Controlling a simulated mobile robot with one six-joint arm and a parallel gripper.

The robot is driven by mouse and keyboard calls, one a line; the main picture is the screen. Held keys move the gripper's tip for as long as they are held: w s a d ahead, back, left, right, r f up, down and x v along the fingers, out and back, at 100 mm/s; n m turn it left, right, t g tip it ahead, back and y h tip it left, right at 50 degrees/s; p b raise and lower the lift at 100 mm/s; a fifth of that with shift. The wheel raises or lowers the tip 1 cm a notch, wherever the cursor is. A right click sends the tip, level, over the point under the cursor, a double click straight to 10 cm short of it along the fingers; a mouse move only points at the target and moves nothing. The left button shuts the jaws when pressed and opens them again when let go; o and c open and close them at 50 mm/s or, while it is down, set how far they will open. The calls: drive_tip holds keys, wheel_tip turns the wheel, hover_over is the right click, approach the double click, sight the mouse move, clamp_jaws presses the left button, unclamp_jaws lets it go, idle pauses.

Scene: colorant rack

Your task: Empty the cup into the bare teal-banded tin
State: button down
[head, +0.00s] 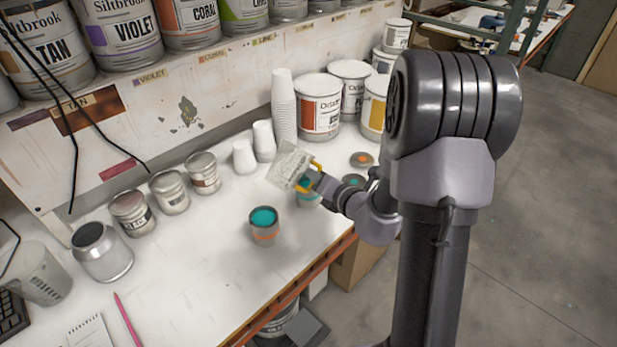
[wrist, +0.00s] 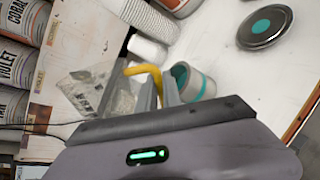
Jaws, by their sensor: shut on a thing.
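The clear cup (head: 288,164) with dark printed markings is tilted and held above the bench in my gripper (head: 313,178). In the wrist view the cup (wrist: 98,88) lies at the left of the fingers, beside a yellow curved piece. I cannot tell how much is in it. The open teal-banded tin (head: 307,200) stands just below my gripper, partly hidden by it; in the wrist view this tin (wrist: 205,86) is right of the fingers, teal showing inside. An orange-banded tin (head: 264,228) with teal contents stands nearer the front.
Stacked white cups (head: 284,105) and large paint cans (head: 319,108) stand behind. Several small tins (head: 169,192) and a metal canister (head: 101,252) are at left. A lid with a teal dot (wrist: 265,26) lies near the bench edge. The front middle is clear.

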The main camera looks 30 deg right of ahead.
sight(295, 171)
drive_tip(key=shift+s+a+r+m+g+y+p, duration=0.1)
drive_tip(key=shift+a+r+m+g+y+p, duration=0.3)
drive_tip(key=shift+p, duration=0.85)
drive_tip(key=shift+s+a+f+m+g+y+p, duration=0.15)
drive_tip(key=shift+m+p, duration=0.45)
drive_tip(key=shift+p, duration=0.65)
drive_tip(key=shift+a+f+m+y+p, duration=0.25)
drive_tip(key=shift+f+m+y+p, duration=0.2)
drive_tip(key=shift+m+y+p, duration=0.25)
drive_tip(key=shift+s+a+r+m+g+y+p, duration=0.1)
drive_tip(key=shift+a+r+m+g+y+p, duration=0.3)
drive_tip(key=shift+p, duration=1.15)
drive_tip(key=shift+s+r+m+g+y+p, duration=0.1)
drive_tip(key=shift+m+y+p, duration=0.35)
drive_tip(key=shift+p, duration=1.1)
